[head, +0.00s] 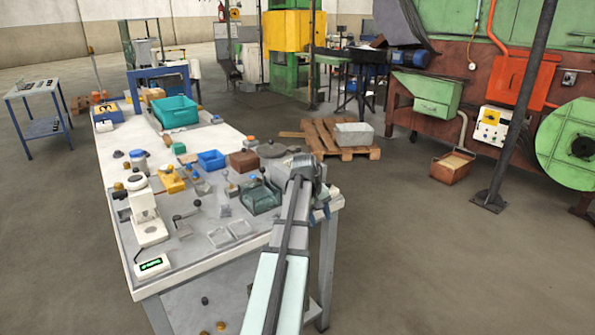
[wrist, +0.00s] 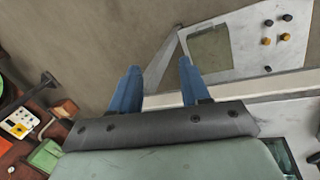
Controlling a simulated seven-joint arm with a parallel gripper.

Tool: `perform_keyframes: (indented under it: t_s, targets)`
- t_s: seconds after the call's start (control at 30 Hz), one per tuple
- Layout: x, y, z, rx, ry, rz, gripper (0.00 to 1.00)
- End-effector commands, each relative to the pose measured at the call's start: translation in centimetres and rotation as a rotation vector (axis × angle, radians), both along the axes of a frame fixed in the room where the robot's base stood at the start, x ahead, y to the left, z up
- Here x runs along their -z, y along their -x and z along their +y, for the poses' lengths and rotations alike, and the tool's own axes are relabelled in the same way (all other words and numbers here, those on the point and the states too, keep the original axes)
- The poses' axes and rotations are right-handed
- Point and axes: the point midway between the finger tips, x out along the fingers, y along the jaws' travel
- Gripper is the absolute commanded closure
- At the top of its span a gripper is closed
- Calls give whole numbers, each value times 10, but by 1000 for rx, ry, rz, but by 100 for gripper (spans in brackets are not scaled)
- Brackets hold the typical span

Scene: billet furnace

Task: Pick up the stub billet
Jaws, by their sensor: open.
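My gripper (head: 322,214) is at the right edge of the workbench in the head view, mostly hidden by my own arm. In the wrist view my gripper (wrist: 159,66) shows two blue fingers spread apart with nothing between them. Beyond them are floor and a pale lower surface. Several short dark and brass-coloured pieces (wrist: 266,41) lie on that surface, right of the fingers and apart from them. Similar small pieces, one dark (head: 205,300) and one brass (head: 220,325), show low in the head view. I cannot tell which piece is the stub billet.
The workbench (head: 118,243) is crowded: a white microscope-like instrument (head: 148,215), a teal crate (head: 175,111), a blue bin (head: 211,160), a brown block (head: 244,161) and a glassy green box (head: 260,197) beside my arm. A wooden pallet (head: 325,140) stands beyond.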

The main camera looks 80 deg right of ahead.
Motion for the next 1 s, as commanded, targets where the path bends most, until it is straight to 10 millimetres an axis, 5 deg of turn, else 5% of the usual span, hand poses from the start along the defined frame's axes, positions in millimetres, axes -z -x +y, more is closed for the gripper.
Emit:
perform_keyframes:
  t_s: [0.2, 0.37, 0.57, 0.8, 1.0]
  targets:
    - [-67, 57, -44, 179, 82, -2, 54]
    - [-112, 72, -84, 259, 149, -48, 54]
    - [-144, 33, -142, 252, 214, -169, 54]
    - [-163, -50, -202, 181, 260, -338, 54]
    - [-168, -88, -221, 148, 273, -413, 54]
